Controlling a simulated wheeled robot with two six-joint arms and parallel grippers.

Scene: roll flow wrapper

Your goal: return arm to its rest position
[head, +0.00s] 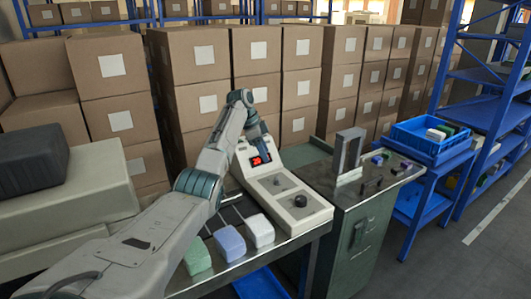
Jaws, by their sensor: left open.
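My left arm reaches in from the lower left, bends at a raised joint and points down. Its gripper (263,146) is open and empty, just above and behind the red lit display (257,160) of a pale control box (278,185). The fingertips are small and partly blend with the box, so I cannot tell whether they touch it. A green block (197,257), a lilac block (230,243) and a white block (260,231) sit in a row at the table's front. My right gripper is out of view.
A metal arch (349,155) stands on the green cabinet (360,235), with small items to its right. A blue crate (430,143) with blocks stands on a blue side table. Stacked cartons (255,50) close off the back. Open floor (440,260) lies at lower right.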

